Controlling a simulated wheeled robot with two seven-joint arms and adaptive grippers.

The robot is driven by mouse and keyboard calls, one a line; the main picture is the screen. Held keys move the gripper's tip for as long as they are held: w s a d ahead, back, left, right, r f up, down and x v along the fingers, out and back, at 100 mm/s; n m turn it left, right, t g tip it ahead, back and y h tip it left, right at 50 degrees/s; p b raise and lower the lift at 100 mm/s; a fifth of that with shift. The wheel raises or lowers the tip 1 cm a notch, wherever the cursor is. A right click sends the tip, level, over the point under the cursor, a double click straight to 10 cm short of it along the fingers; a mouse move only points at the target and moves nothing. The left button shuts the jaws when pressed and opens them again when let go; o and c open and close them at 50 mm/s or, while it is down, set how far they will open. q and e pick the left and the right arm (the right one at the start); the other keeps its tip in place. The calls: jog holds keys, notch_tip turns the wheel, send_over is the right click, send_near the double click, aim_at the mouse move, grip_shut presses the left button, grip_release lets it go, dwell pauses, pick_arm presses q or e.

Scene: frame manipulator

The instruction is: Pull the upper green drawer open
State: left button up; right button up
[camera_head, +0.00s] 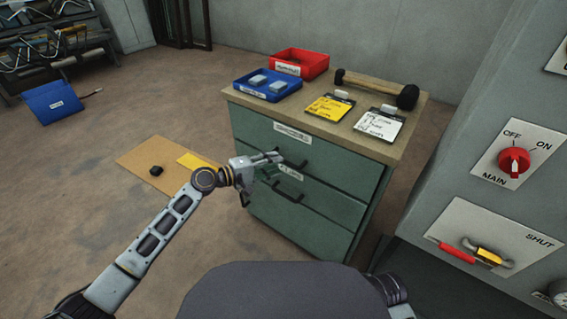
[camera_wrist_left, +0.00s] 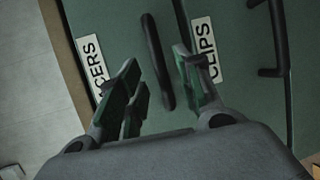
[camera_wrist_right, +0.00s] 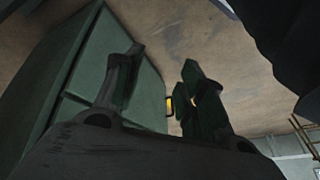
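The green cabinet (camera_head: 330,170) has an upper drawer (camera_head: 340,165) with a white label and a dark bar handle (camera_head: 296,163). The upper drawer looks closed, its front flush with the cabinet. My left gripper (camera_head: 279,162) is at this handle. In the left wrist view the gripper (camera_wrist_left: 160,82) is open, with the upper handle (camera_wrist_left: 156,60) between its spread fingers; I cannot tell if either finger touches it. The lower drawer's handle (camera_wrist_left: 272,40) is off to the right there. My right gripper (camera_wrist_right: 160,75) is open and empty in the right wrist view, away from the handles.
On the cabinet top are a blue bin (camera_head: 268,85), a red bin (camera_head: 300,64), a mallet (camera_head: 375,88), and yellow and white cards (camera_head: 380,125). A grey panel (camera_head: 500,130) with a red switch stands right. The floor before the cabinet is mostly clear.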

pick_arm(q)
jog(key=x, duration=0.4)
jog(key=shift+w+d+b, duration=0.15)
jog(key=shift+b, duration=0.25)
pick_arm(e)
jog(key=shift+a+f, duration=0.2)
jog(key=shift+f, duration=0.35)
jog(key=shift+a+f, duration=0.15)
jog(key=shift+f, duration=0.4)
pick_arm(q)
grip_shut()
